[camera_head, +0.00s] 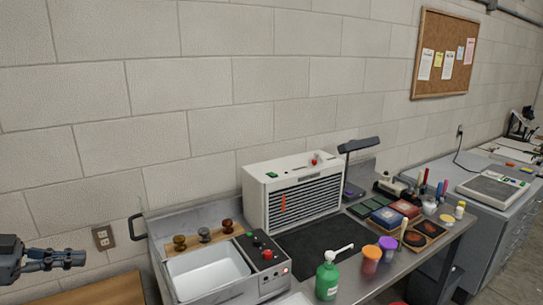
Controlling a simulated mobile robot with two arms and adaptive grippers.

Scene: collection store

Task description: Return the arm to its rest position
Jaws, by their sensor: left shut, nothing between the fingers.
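My left gripper (80,258) shows at the lower left edge of the head view, with its arm coming in from the left. It is shut and empty, pointing right. It is seen against the block wall, left of the metal bench (212,219), and touches nothing that I can see. The rest of the left arm is out of frame. My right gripper is not in view.
The bench carries a white tray (205,271), a white vented box (300,190), a green pump bottle (327,278), a lamp (357,146) and several small containers. A wooden surface (106,292) lies below the gripper. A grey cabinet (497,222) stands right.

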